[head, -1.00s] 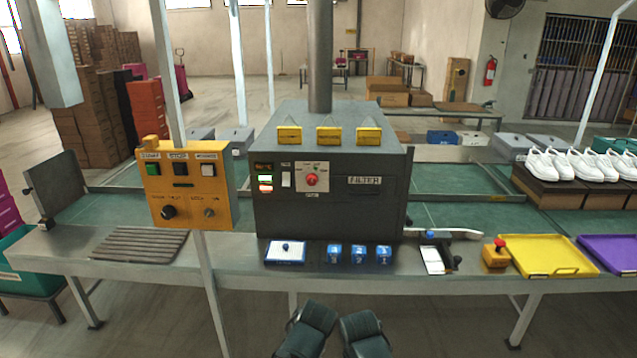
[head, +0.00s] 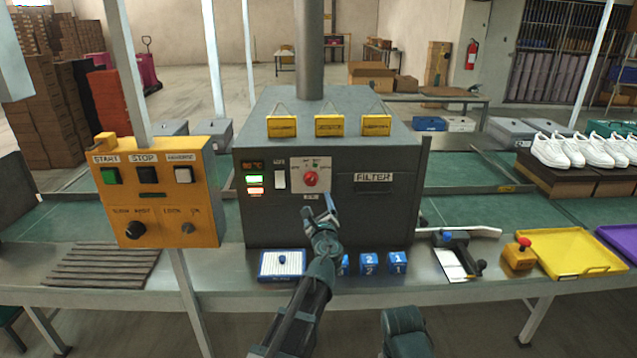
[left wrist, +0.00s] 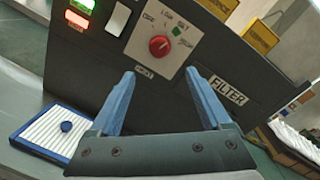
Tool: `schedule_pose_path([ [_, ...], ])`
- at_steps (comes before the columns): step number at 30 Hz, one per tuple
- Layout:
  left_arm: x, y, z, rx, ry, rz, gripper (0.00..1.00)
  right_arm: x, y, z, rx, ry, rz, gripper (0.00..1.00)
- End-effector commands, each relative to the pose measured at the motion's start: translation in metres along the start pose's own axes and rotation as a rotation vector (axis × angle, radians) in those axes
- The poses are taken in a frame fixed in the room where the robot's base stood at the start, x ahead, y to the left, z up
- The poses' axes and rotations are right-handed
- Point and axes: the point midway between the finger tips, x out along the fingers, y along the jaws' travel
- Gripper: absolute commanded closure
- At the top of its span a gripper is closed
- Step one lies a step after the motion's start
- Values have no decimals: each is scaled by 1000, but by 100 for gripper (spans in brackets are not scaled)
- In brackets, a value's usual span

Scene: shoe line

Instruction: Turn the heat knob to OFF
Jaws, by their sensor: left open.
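The red heat knob (head: 311,179) sits on a light plate on the front of the dark grey oven box (head: 390,215). In the left wrist view the knob (left wrist: 159,46) shows beyond my fingertips, with printed labels around it. My left gripper (head: 330,207) is in front of the box, just below and right of the knob, apart from it. In the left wrist view its two blue fingers (left wrist: 165,90) are spread with nothing between them. Which label the knob points to is too small to tell. My right gripper is not in view.
A white rocker switch (head: 280,179) and lit indicators are left of the knob. A FILTER panel (head: 373,178) is at its right. A blue-framed filter tray (head: 283,265) and blue cubes (head: 369,263) stand on the bench below. An orange control box (head: 160,215) stands left.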

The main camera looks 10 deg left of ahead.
Motion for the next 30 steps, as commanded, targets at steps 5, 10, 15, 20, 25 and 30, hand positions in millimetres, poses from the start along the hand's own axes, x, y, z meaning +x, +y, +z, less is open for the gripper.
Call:
schedule_pose_path([
  [5, 4, 0, 0, -2, 0, 1, 18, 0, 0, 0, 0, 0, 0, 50],
  [10, 18, 0, 0, -4, -1, 2, 18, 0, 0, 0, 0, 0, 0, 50],
  [15, 45, 0, 0, -5, -1, 3, 18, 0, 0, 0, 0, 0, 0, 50],
  [20, 78, 0, 0, -5, -1, 3, 18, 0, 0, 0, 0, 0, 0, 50],
  [25, 112, 0, 0, -5, -1, 4, 18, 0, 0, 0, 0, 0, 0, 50],
  [30, 134, 0, 0, -5, 0, 3, 18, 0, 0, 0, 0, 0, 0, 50],
])
